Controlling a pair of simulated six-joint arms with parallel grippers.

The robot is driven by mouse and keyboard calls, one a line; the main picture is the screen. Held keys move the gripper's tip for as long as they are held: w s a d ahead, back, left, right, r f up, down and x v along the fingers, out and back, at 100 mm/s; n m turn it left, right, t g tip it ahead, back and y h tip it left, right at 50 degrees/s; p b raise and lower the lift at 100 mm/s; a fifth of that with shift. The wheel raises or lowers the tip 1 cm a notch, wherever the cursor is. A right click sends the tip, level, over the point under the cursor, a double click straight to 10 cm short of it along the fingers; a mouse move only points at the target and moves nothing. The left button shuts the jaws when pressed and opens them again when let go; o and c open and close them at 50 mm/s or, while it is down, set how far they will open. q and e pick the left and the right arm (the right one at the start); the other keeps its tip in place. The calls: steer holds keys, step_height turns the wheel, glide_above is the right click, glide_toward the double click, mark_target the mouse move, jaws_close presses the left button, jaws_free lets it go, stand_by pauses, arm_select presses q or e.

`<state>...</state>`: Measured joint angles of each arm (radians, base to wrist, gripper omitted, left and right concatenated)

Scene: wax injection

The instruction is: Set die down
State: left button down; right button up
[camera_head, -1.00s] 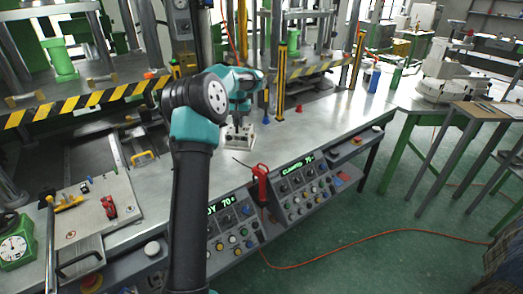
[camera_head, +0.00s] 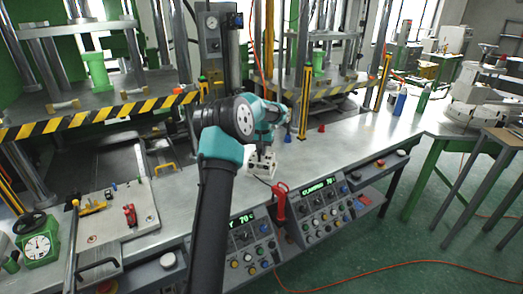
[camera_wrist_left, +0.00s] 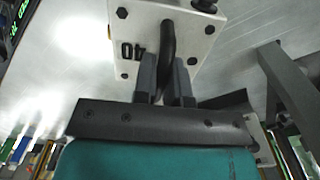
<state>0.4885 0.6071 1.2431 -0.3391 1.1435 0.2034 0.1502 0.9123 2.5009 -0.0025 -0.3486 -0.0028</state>
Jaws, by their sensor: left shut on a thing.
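The die (camera_head: 262,166) is a small pale metal block with bolts and a dark bent handle. It is at the bench top (camera_head: 335,145), behind the control panels; I cannot tell whether it touches the metal. My left gripper (camera_head: 264,146) is above it, partly hidden by its own wrist. In the left wrist view the die (camera_wrist_left: 140,42) shows a marking and dark bolts, and the fingers of my left gripper (camera_wrist_left: 164,80) are shut on its black handle (camera_wrist_left: 168,45). My right gripper is not in view.
A red-handled tool (camera_head: 279,203) is at the bench's front edge, near the control panels (camera_head: 318,205). A blue cone (camera_head: 288,137) and a red cone (camera_head: 321,128) stand behind the die. A striped press (camera_head: 100,115) is at the left.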

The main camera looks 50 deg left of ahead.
mark_target(261, 160)
arm_select(q)
steer(key=shift+f, duration=2.2)
steer(key=shift+f, duration=0.15)
steer(key=c, duration=1.2)
jaws_free()
steer(key=shift+f, duration=0.1)
steer(key=shift+o, duration=0.2)
step_height(261, 160, up, 12)
steer(key=shift+r, duration=0.15)
